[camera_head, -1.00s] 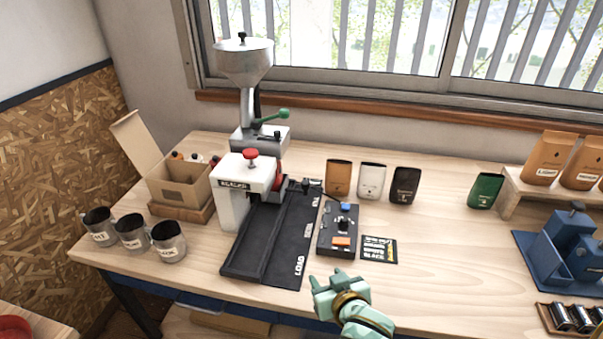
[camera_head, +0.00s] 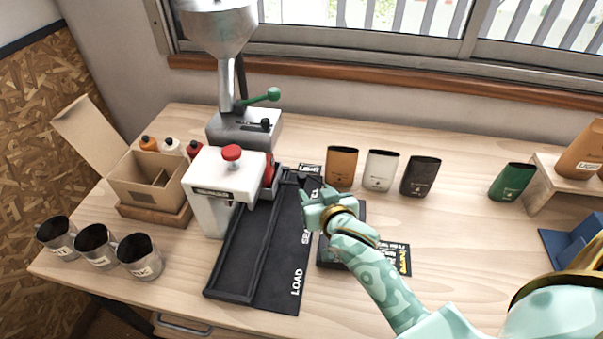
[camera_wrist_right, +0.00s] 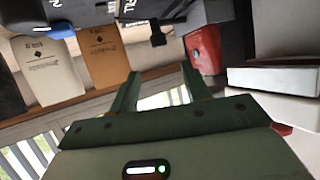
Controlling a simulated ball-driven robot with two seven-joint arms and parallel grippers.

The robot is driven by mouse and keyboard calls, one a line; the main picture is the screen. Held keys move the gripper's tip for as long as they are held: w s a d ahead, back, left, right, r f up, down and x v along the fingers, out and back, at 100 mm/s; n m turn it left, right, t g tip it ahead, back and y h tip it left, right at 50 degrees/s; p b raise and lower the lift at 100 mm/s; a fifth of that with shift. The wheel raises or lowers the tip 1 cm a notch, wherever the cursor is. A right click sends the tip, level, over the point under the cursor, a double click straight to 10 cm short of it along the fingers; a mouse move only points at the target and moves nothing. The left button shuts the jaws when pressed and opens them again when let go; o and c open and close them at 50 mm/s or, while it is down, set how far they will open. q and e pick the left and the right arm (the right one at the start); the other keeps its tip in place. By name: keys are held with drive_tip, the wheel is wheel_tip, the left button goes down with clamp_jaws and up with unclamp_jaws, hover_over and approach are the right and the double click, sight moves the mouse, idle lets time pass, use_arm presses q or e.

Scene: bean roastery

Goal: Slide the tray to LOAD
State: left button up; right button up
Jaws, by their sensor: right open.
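A long black track (camera_head: 280,270) with raised rails runs front to back on the bench beside a white sealer with a red knob (camera_head: 231,152). White words LOAD (camera_head: 297,282), at the front, and SEAL, farther back, mark its right strip. I cannot clearly tell the tray apart from this dark track. A small black knob on a stem (camera_wrist_right: 157,38) shows beyond my fingers in the right wrist view. My right gripper (camera_head: 312,196) is open and empty, over the right strip near SEAL; it also shows in the wrist view (camera_wrist_right: 160,88). It hides part of the strip's back. My left gripper is out of view.
A dark control box (camera_head: 328,253) lies mostly under my right forearm. Orange (camera_head: 342,165), white (camera_head: 381,169) and black (camera_head: 420,175) pouches stand behind it. Metal cups (camera_head: 140,257) and an open carton (camera_head: 150,185) stand left. The bench front right of the track is clear.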

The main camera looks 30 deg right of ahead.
sight(303, 177)
drive_tip(key=b+x, duration=0.3)
drive_tip(key=x, duration=0.8)
drive_tip(key=shift+w+f, duration=0.2)
drive_tip(key=shift+f, duration=0.15)
drive_tip(key=shift+w+d+f, duration=0.1)
drive_tip(key=shift+w, duration=0.4)
clamp_jaws()
